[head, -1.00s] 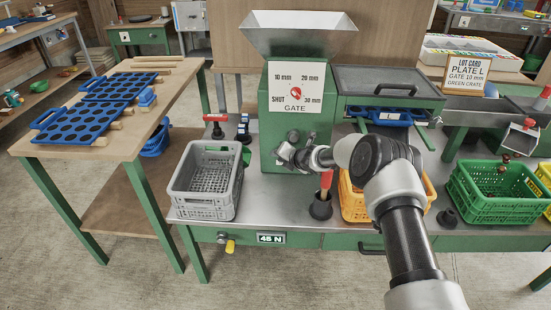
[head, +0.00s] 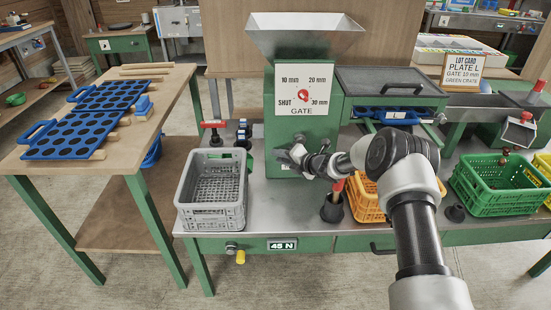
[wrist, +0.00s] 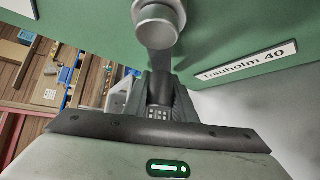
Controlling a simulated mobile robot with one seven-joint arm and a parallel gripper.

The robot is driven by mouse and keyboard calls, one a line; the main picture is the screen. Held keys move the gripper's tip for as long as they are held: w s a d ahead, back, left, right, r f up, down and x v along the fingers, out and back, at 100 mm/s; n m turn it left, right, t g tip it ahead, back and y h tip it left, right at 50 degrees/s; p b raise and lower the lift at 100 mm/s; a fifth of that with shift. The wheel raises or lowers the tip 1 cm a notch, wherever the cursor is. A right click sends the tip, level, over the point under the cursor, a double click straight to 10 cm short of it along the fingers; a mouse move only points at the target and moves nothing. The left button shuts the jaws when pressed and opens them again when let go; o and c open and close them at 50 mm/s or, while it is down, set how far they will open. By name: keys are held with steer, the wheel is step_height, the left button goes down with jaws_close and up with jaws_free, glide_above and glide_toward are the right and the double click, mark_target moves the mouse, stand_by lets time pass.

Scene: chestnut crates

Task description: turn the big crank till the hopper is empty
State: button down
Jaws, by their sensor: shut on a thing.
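The big crank shows in the wrist view as a silver hub (wrist: 158,22) with a dark arm on the green machine face. My gripper (wrist: 160,95) is shut on the crank's handle, which its fingers mostly hide. In the head view my gripper (head: 303,160) is low on the front of the green machine, below the gate panel, and covers much of the crank. The grey metal hopper (head: 305,42) sits on top of the machine. Its inside bottom is hidden, so I cannot tell what it holds. The gate dial (head: 304,94) has a red knob.
A grey crate (head: 212,215) stands left of the machine. An orange crate (head: 366,205) is partly behind my arm, and a green crate (head: 498,205) is further right. A dark cup-shaped thing (head: 332,210) stands near the gripper. Blue plates (head: 75,132) lie on the left table.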

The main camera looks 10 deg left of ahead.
steer(key=shift+s+a+r, duration=0.1)
steer(key=shift+a+r, duration=0.05)
steer(key=shift+a, duration=0.15)
steer(key=c, duration=1.5)
jaws_free()
steer(key=shift+o, duration=0.2)
steer(key=shift+d, duration=0.1)
step_height(320, 180, up, 10)
steer(key=shift+r+p, duration=0.15)
steer(key=shift+p, duration=1)
